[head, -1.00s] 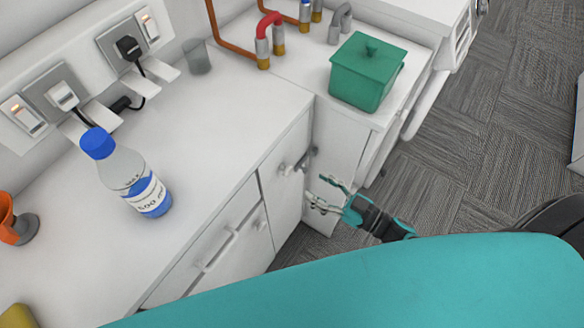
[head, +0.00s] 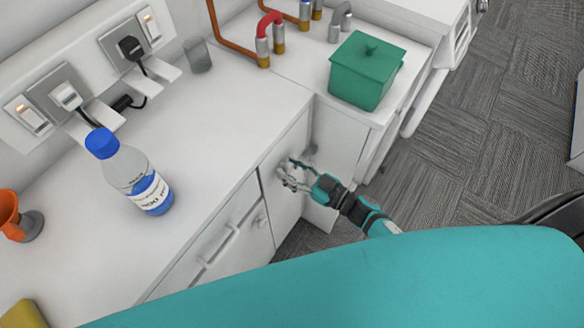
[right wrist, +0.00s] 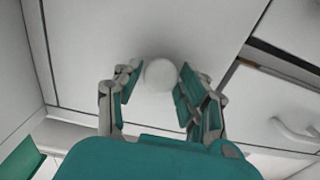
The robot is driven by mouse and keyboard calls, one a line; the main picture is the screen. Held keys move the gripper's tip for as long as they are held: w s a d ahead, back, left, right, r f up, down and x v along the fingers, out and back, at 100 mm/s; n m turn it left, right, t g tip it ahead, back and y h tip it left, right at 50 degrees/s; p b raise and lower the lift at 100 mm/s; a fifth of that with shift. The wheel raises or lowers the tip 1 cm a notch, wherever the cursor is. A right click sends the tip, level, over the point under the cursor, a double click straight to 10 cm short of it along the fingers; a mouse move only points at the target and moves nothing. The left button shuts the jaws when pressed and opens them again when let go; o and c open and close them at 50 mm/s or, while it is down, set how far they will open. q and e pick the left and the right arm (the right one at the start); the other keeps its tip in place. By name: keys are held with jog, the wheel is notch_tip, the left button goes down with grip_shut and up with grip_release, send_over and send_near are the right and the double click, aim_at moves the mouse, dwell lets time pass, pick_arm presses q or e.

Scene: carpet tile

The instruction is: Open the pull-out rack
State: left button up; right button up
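The pull-out rack shows as a narrow white front panel (head: 285,212) at the end of the counter, and it looks closed. Its round white knob (right wrist: 160,75) shows clearly in the right wrist view; in the head view my gripper covers it. My right gripper (head: 290,177) is at the panel's upper part. In the right wrist view, the open fingers (right wrist: 157,82) stand on either side of the knob. The right finger is very close to the knob; I cannot tell whether it touches. My left gripper is not in view.
A drawer with a bar handle (head: 217,243) is left of the panel. On the counter (head: 225,120) stand a water bottle (head: 135,180), a grey cup (head: 198,56) and an orange item (head: 12,218). A green lidded box (head: 365,75) stands on the right unit. Carpet floor (head: 480,140) is clear.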

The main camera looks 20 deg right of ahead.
grip_shut()
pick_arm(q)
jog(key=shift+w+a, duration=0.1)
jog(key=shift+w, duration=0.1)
pick_arm(e)
jog(key=shift+s+d, duration=0.1)
